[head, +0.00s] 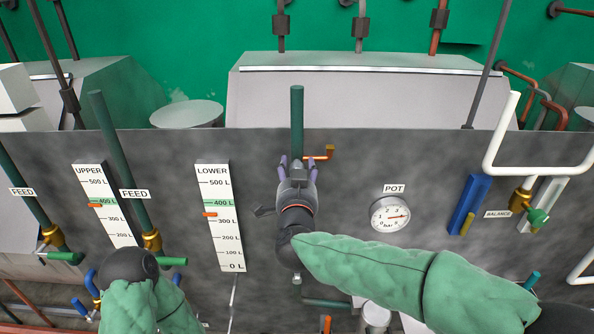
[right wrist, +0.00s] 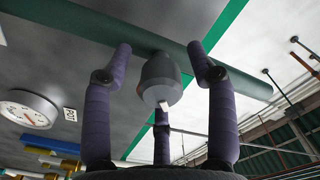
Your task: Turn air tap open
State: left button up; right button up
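No label reading "air" is legible, so I cannot tell for sure which tap is the air tap. My right gripper (head: 298,172) is at a vertical green pipe (head: 297,115) in the middle of the panel, in the head view. A small orange-brown lever (head: 322,156) sticks out to the right beside it. In the right wrist view its purple fingers (right wrist: 162,85) are spread, with a grey rounded body (right wrist: 160,80) between them and the green pipe (right wrist: 110,32) behind. I see no finger closed on it. My left gripper does not show; only its arm is at lower left.
The grey panel carries UPPER (head: 103,215) and LOWER (head: 221,230) level scales and a POT gauge (head: 390,214). A blue bar (head: 468,205) and white bent pipe (head: 495,150) stand at right. FEED pipes (head: 118,160) stand at left.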

jog(key=shift+s, duration=0.15)
jog(key=s, duration=1.1)
jog(key=shift+s, duration=0.35)
